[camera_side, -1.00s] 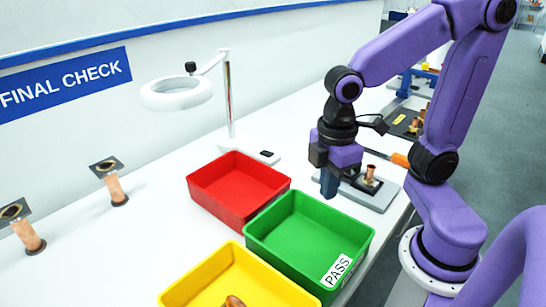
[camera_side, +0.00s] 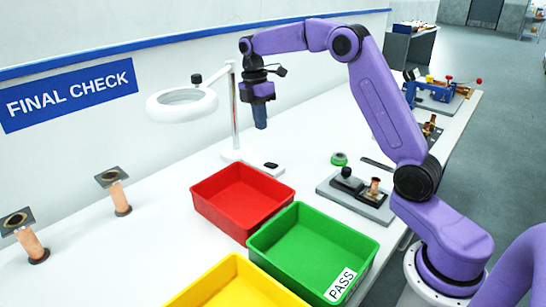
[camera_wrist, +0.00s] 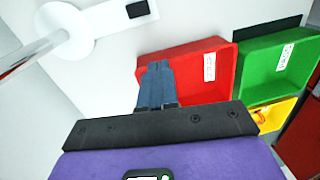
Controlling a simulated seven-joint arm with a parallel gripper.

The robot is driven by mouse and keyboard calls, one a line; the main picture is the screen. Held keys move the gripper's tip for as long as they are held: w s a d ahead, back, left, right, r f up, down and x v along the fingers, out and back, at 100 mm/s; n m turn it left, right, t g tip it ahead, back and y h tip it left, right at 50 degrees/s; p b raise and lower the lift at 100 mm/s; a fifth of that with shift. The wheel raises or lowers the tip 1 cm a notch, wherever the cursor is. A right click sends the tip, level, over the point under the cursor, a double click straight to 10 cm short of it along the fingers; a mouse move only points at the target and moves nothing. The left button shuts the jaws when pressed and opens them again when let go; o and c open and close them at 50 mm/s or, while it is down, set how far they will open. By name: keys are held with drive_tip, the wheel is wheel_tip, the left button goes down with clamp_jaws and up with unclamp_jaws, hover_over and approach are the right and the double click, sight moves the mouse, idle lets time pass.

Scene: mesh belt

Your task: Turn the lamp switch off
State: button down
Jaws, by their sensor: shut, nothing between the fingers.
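The ring lamp (camera_side: 182,104) stands at the back of the table on a thin post with a white base (camera_side: 236,155). A small black switch (camera_side: 271,165) sits on the right end of that base. In the wrist view the base (camera_wrist: 62,32) and the switch (camera_wrist: 137,9) show at the top left. My gripper (camera_side: 261,125) is shut and empty, pointing down above the table near the post, clearly higher than the switch. Its fingertips show in the wrist view (camera_wrist: 157,66), with the red bin behind them. Whether the switch is on or off cannot be told.
A red bin (camera_side: 215,205) is just in front of the lamp base. A green bin (camera_side: 280,250) marked PASS and a yellow bin (camera_side: 225,280) lie nearer. A grey plate (camera_side: 335,198) with a black knob and copper part is to the right. Two copper pieces stand left.

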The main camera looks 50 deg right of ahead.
approach(274, 165)
drive_tip(key=shift+n, duration=0.3)
drive_tip(key=f, duration=0.6)
drive_tip(key=shift+s+d+f, duration=0.15)
drive_tip(key=shift+s+f, duration=0.25)
